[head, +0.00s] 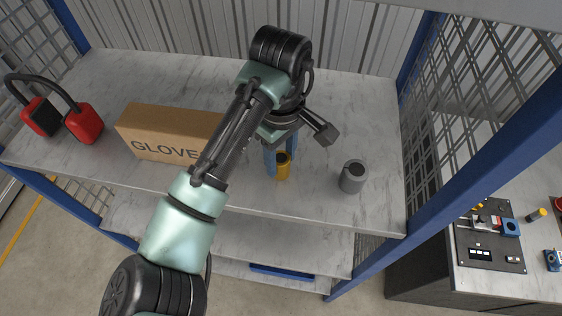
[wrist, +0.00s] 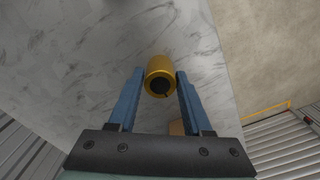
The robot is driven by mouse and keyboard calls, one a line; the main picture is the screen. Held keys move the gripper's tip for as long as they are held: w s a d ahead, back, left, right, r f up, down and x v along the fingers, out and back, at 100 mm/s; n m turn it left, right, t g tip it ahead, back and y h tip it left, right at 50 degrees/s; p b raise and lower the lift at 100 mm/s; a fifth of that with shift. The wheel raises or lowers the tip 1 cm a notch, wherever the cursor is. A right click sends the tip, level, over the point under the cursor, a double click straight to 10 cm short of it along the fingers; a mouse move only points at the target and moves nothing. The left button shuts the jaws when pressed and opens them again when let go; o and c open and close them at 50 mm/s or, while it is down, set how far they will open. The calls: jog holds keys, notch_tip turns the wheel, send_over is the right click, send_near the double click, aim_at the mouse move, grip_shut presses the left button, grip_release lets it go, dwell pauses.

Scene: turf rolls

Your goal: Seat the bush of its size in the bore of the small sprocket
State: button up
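A brass-coloured bush (head: 283,168) is at the end of my gripper (head: 278,154), over the marbled shelf top. In the wrist view the bush (wrist: 160,72) is between the two blue fingers of my gripper (wrist: 160,74), with its dark bore facing the camera. The fingers are very close to its sides; I cannot tell whether they touch it. I cannot tell whether its lower end rests on the shelf. A grey bush (head: 352,177) stands upright to the right, clear of the gripper. I cannot make out the small sprocket for certain.
A cardboard glove box (head: 160,133) is left of my arm, and red ear defenders (head: 82,124) are farther left. At the right, beyond a blue post (head: 470,145), a lower bench carries a dark panel (head: 490,240) with small fittings. The shelf around the grey bush is free.

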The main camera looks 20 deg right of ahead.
aim_at(279, 162)
grip_shut()
jog(key=shift+r, duration=0.2)
jog(key=shift+r+b, duration=0.55)
jog(key=shift+b, duration=0.05)
jog(key=shift+s+a+r, duration=0.15)
jog(key=shift+a+r, duration=0.05)
jog(key=shift+r, duration=0.35)
jog(key=shift+s+a+r, duration=0.15)
jog(key=shift+r, duration=0.4)
jog(key=s+a+b, duration=0.2)
jog(key=s+a, duration=0.7)
jog(key=s, duration=0.5)
jog(key=shift+s+a+b, duration=0.2)
jog(key=shift+s+b, duration=0.05)
jog(key=shift+b, duration=0.15)
